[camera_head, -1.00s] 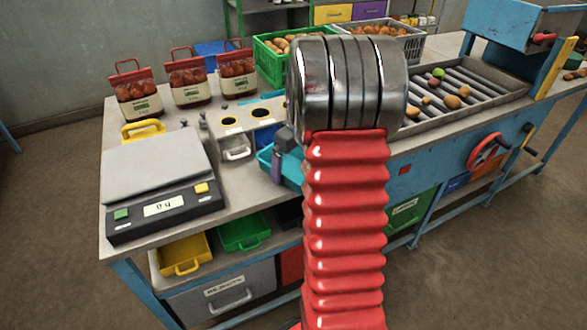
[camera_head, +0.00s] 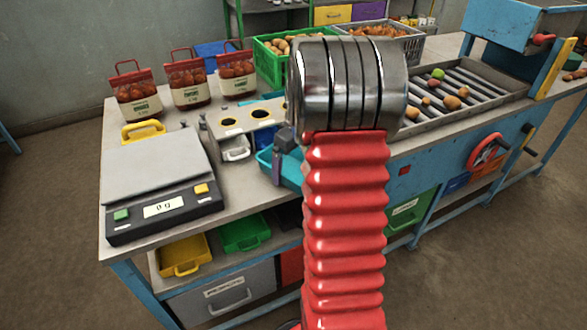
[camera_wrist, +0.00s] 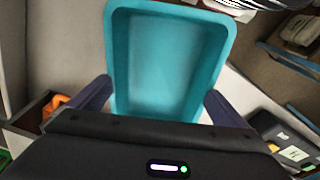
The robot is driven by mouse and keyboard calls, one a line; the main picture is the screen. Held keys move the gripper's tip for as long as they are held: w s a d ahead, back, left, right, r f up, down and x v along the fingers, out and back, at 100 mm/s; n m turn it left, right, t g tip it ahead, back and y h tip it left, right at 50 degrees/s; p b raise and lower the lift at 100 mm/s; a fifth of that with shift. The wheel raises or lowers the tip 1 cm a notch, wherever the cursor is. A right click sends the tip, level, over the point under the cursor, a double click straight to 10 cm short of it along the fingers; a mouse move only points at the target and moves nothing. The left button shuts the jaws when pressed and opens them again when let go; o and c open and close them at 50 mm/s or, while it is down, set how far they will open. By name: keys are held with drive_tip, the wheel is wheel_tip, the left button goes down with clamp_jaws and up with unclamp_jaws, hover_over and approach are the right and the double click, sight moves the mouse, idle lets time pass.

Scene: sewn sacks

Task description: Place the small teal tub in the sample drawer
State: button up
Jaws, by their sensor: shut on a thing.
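The small teal tub (camera_wrist: 166,60) fills the middle of the wrist view, open side towards the camera and empty inside. My gripper (camera_wrist: 158,90) has one dark finger on each side of it and is shut on it. In the head view the tub (camera_head: 264,160) shows only in part at the bench's front edge, right of the scale. My red arm hides the rest of it and most of my gripper. A grey drawer (camera_head: 240,294) with an unreadable label and a green drawer (camera_head: 401,219) sit below the bench top. I cannot tell which is the sample drawer.
A scale (camera_head: 160,185) reading 0 g stands on the left of the bench. A holed rack (camera_head: 228,121) with small containers stands beside the tub. Yellow (camera_head: 182,250) and green (camera_head: 243,231) trays lie below. A roller conveyor (camera_head: 470,96) is at right.

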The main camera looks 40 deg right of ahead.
sight(292, 173)
drive_tip(key=shift+r, duration=0.15)
wheel_tip(292, 173, up, 10)
idle(0.5)
idle(0.5)
